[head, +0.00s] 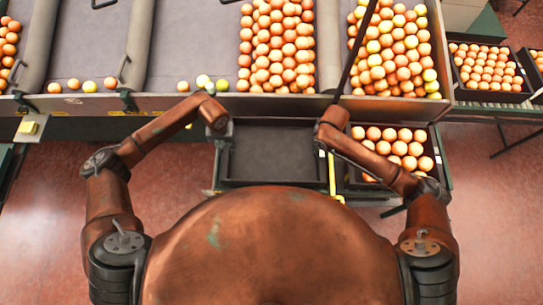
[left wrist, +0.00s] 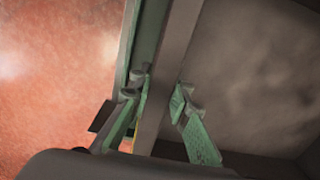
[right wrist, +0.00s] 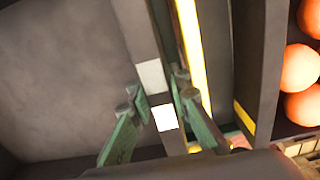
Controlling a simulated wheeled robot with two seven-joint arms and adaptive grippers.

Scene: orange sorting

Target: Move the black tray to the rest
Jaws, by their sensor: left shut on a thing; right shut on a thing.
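The black tray (head: 272,155) is empty and sits between my two arms, just in front of the sorting table. My left gripper (left wrist: 160,98) is shut on the tray's left wall (left wrist: 172,75), one finger inside and one outside. My right gripper (right wrist: 158,98) is shut on the tray's right wall (right wrist: 140,45), which carries white patches. In the head view both grippers are mostly hidden under my wrists at the tray's sides.
A black crate of oranges (head: 431,186) stands close to the right of the tray; a yellow strip (right wrist: 190,45) runs between them. The sorting table (head: 180,103) with several oranges lies behind. More filled crates (head: 492,94) stand at the far right. Red floor (head: 60,210) is open at the left.

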